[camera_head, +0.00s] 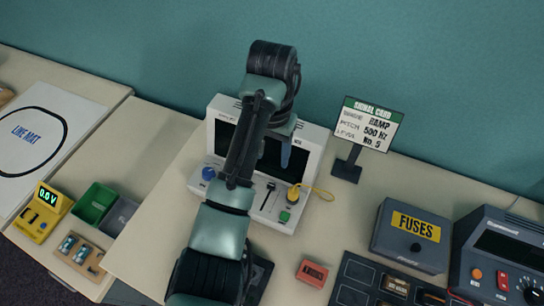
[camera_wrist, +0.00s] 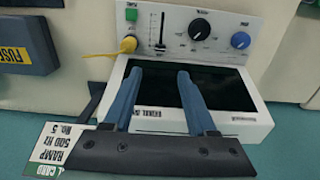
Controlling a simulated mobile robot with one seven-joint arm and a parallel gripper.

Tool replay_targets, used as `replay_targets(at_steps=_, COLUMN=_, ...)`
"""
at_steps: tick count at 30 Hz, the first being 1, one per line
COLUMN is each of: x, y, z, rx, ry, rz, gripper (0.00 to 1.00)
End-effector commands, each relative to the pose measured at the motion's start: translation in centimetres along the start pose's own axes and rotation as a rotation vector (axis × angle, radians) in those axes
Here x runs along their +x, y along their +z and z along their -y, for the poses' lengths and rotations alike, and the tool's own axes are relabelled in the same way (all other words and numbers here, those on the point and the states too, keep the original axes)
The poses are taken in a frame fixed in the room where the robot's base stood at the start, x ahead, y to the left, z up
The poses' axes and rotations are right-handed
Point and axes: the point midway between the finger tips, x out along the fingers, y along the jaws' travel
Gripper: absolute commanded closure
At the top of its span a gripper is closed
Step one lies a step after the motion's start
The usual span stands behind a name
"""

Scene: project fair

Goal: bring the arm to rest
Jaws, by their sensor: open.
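My arm reaches up over a white signal unit (camera_head: 222,106). My gripper (camera_head: 284,158) is in front of the unit's dark screen, partly hidden by my own arm. In the wrist view, my gripper (camera_wrist: 157,72) shows two blue fingers spread apart with nothing between them, over the screen of the white unit (camera_wrist: 258,95). Whether the fingers touch the unit cannot be told. The unit has a blue knob (camera_head: 208,173), a slider (camera_head: 268,190), a yellow knob (camera_head: 294,193) with a yellow lead, and a green button (camera_head: 285,216).
A signal card (camera_head: 367,125) on a dark stand is right of the unit. A grey fuses box (camera_head: 412,245), a small red block (camera_head: 312,272) and a dark meter (camera_head: 500,262) are at right. A yellow meter (camera_head: 42,212), green bin (camera_head: 97,203) and line mat (camera_head: 38,140) are at left.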

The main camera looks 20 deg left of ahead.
Motion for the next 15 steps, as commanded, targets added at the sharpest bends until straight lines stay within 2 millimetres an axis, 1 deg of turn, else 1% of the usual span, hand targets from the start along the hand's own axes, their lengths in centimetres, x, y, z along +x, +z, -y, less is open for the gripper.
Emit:
replay_targets(at_steps=1, x=-0.71, y=0.0, z=0.04, rx=-0.001, ry=-0.001, rz=0.0, gripper=0.43)
replay_targets(at_steps=3, x=-0.94, y=0.0, z=0.03, rx=-0.001, ry=0.0, rz=-0.001, gripper=0.43)
replay_targets(at_steps=15, x=-0.97, y=-0.03, z=0.01, rx=0.0, ry=0.0, rz=-0.001, gripper=0.43)
